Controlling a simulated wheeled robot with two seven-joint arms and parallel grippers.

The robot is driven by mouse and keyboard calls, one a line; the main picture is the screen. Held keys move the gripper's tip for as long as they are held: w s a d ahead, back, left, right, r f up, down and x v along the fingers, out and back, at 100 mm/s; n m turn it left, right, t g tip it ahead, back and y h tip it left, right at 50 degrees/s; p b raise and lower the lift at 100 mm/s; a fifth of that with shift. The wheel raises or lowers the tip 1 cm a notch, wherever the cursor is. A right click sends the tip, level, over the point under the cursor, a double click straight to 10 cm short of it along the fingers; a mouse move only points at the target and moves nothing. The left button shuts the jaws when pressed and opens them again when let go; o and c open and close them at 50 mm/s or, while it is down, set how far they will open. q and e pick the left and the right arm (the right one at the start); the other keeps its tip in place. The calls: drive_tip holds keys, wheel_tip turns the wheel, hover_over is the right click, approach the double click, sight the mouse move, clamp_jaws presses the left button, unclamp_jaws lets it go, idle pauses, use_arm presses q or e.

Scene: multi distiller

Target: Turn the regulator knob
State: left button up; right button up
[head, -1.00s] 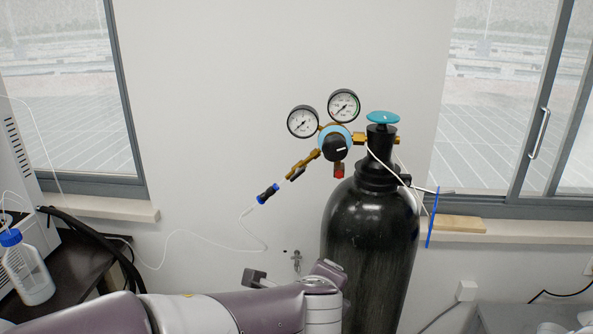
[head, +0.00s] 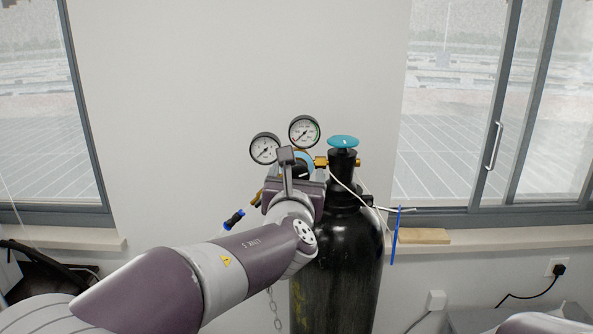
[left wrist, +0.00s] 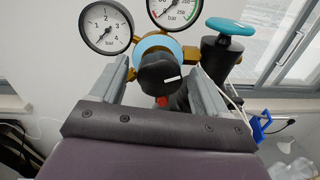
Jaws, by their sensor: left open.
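The black regulator knob (left wrist: 161,75) with a white mark sits on the regulator's blue ring (left wrist: 158,44) in the left wrist view. In the head view the knob (head: 303,171) is partly hidden by my left gripper (head: 287,158). My left gripper is open. In the left wrist view its two fingers (left wrist: 161,82) stand to the left and right of the knob, with space on both sides. I cannot tell whether the fingertips reach the knob's depth. Two gauges, the left one (head: 264,149) and the right one (head: 304,131), sit above the knob. My right gripper is not in view.
The black gas cylinder (head: 340,255) stands behind my arm, with a blue-green valve wheel (head: 343,141) on top. A white tube runs down from the regulator's right side. A blue and black hose connector (head: 234,219) hangs at left. The wall (head: 170,100) behind is bare.

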use_arm(q)
drive_tip(key=shift+w, duration=0.3)
drive_tip(key=c, duration=1)
drive_tip(key=shift+f+n+b, duration=0.25)
drive_tip(key=shift+n+b, duration=0.15)
drive_tip(key=shift+b, duration=0.4)
drive_tip(key=n+b, duration=0.8)
drive_tip(key=b, duration=0.3)
drive_tip(key=shift+d+f+t, duration=0.1)
drive_tip(key=shift+t, duration=0.2)
drive_tip(key=shift+r+n+y+b, duration=0.15)
drive_tip(key=shift+n+b, duration=0.5)
drive_tip(key=shift+n, duration=0.4)
drive_tip(key=shift+r+n+y+b, duration=0.15)
drive_tip(key=shift+n+b, duration=0.5)
drive_tip(key=shift+n, duration=0.4)
drive_tip(key=o, duration=1)
